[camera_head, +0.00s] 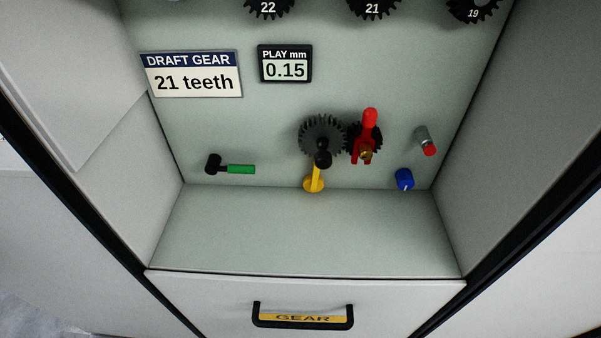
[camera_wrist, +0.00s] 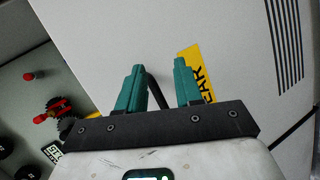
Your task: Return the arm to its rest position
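My gripper (camera_wrist: 158,68) shows only in the wrist view. Its two teal fingers stand apart with nothing held between them. Behind the fingers are a pale panel, part of a black handle and a yellow label (camera_wrist: 190,62). The head view shows this black handle (camera_head: 303,323) with the yellow GEAR label on the front panel below the recess, and no part of my arm. How far my fingers are from the handle I cannot tell.
Signs read 21 teeth (camera_head: 193,78) and 0.15 (camera_head: 285,68). The recess ledge (camera_head: 310,230) is bare.

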